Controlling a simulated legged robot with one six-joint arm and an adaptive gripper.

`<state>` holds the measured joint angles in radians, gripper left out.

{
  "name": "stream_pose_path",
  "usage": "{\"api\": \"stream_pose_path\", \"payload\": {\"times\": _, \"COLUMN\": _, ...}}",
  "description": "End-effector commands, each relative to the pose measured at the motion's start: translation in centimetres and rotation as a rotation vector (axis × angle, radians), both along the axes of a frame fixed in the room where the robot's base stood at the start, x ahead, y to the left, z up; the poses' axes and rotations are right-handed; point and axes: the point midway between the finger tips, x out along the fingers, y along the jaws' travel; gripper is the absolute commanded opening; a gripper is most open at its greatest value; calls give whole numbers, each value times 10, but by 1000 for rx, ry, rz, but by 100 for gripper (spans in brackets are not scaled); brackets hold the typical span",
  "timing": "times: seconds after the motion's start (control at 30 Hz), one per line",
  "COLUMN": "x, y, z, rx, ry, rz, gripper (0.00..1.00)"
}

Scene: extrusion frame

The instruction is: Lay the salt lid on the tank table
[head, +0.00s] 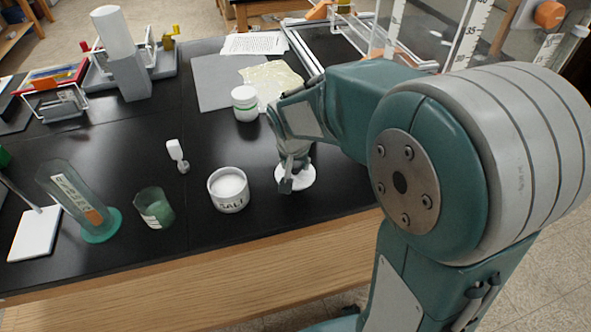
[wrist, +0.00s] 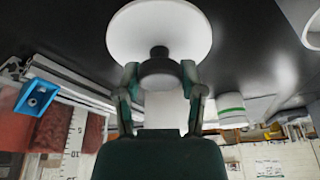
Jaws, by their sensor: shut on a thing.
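The salt lid (head: 296,178) is a white disc at the right of the salt pot, on or just above the black table top (head: 120,150); I cannot tell whether it touches. My gripper (head: 288,182) points down over it. In the wrist view, my gripper (wrist: 160,74) is shut on the dark knob of the white lid (wrist: 158,22). The salt pot (head: 228,190), a white tub with SALT on its side, stands uncovered and shows white contents. My fingers hide part of the lid in the head view.
A white jar with a green band (head: 245,103) stands behind the lid. A green beaker (head: 154,208), a tilted green cylinder (head: 78,205) and a small white scoop (head: 177,155) are to the left. The table's wooden front edge (head: 220,290) is close in front.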

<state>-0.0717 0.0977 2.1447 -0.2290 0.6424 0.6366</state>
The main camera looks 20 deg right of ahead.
Motion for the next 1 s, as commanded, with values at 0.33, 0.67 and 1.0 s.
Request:
{"api": "stream_pose_path", "payload": {"times": 0.33, "x": 9, "y": -7, "z": -38, "rx": 2, "ry": 3, "rz": 1, "gripper": 11}}
{"api": "stream_pose_path", "payload": {"times": 0.67, "x": 10, "y": -5, "z": -43, "rx": 2, "ry": -1, "rz": 0, "gripper": 11}}
{"api": "stream_pose_path", "payload": {"times": 1.0, "x": 10, "y": -5, "z": -44, "rx": 2, "ry": -1, "rz": 1, "gripper": 86}}
